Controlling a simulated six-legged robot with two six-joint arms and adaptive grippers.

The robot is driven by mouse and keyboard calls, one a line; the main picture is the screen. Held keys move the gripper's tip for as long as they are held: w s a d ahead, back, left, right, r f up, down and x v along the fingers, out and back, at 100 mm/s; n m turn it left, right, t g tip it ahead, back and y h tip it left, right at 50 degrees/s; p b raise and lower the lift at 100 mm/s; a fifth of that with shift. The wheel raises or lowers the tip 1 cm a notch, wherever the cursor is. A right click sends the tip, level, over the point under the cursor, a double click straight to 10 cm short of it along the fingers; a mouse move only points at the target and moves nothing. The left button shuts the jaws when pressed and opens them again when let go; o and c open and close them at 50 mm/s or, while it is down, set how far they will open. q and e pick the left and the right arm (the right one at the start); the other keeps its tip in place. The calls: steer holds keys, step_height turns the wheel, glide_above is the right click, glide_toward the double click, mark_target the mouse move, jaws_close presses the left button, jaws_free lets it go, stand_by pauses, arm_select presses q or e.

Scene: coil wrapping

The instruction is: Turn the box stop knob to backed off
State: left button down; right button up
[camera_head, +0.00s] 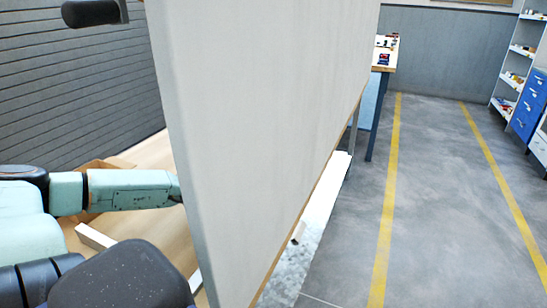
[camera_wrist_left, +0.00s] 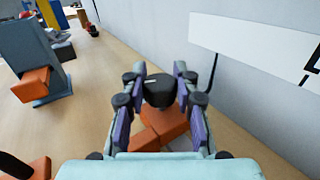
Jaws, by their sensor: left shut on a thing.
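In the left wrist view, a dark round knob (camera_wrist_left: 160,91) sits between the two fingers of my left gripper (camera_wrist_left: 160,80). The fingers are closed in on it from both sides. Orange blocks (camera_wrist_left: 158,124) show below the knob, partly hidden by the fingers. I cannot read the knob's setting. In the head view, my left arm reaches in from the left and its end goes behind a large pale panel (camera_head: 262,120), so the gripper and knob are hidden there. My right gripper is not in view.
In the wrist view, a grey-blue stand with an orange block (camera_wrist_left: 32,84) is at upper left, and a pale wall with a white sign (camera_wrist_left: 255,50) is at right. In the head view, the panel blocks the middle; open floor (camera_head: 440,190) with yellow lines lies right.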

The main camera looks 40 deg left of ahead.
arm_select(q)
steer(key=c, duration=1)
jaws_free()
steer(key=shift+a+f, duration=0.1)
